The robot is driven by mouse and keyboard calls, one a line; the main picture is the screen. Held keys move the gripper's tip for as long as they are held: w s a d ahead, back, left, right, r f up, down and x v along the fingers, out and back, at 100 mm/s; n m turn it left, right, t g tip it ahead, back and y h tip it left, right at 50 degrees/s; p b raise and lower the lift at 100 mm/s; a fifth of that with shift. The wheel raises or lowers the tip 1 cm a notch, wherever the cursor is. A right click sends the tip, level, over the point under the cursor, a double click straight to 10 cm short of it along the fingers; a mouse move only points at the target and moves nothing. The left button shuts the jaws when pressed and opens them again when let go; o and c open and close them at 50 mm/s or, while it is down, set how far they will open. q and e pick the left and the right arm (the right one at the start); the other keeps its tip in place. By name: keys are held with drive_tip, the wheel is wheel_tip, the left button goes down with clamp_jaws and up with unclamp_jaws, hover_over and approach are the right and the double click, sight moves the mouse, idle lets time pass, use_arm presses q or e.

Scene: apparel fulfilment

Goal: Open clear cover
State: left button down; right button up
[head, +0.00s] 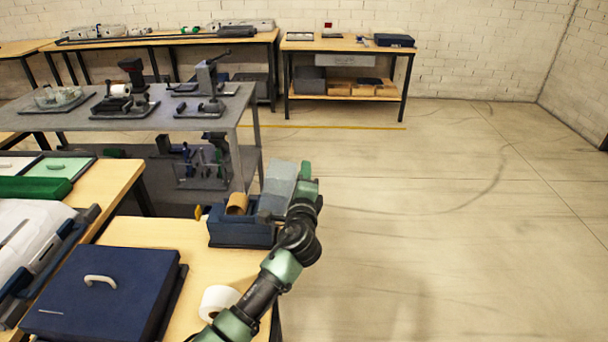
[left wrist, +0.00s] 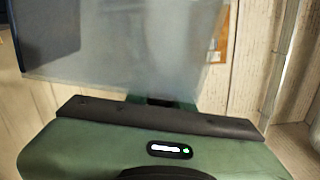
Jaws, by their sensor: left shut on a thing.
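The clear cover (head: 279,183) is a see-through greyish panel. In the head view it stands raised at the right of a dark blue box (head: 240,235) with a brown roll (head: 238,203) in it. The roll is uncovered. My left gripper (head: 284,208) is at the cover's right side, shut on it; the fingertips are mostly hidden in the head view. In the left wrist view the cover (left wrist: 110,45) fills the upper left, just beyond the dark edge of my gripper (left wrist: 160,101). My right gripper is not in view.
The blue box stands at the far right of a wooden table (head: 160,233). A white roll (head: 217,300) lies close to my left arm. A blue lidded case (head: 105,290) is at the left. A grey table (head: 200,118) with fixtures stands behind. Floor to the right is clear.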

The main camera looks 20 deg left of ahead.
sight(293, 165)
use_arm(q)
drive_tip(key=shift+f, duration=0.15)
drive_tip(key=a+r+n, duration=0.1)
drive_tip(key=a+r+n+p, duration=0.1)
drive_tip(key=shift+s+r+n, duration=0.3)
drive_tip(key=shift+r+n, duration=0.05)
drive_tip(key=shift+n, duration=0.05)
drive_tip(key=shift+a+r+n, duration=0.2)
drive_tip(key=shift+a+n, duration=0.05)
drive_tip(key=shift+n, duration=0.05)
drive_tip(key=c, duration=1.2)
unclamp_jaws()
drive_tip(key=shift+s, duration=0.15)
drive_tip(key=shift+c, duration=0.2)
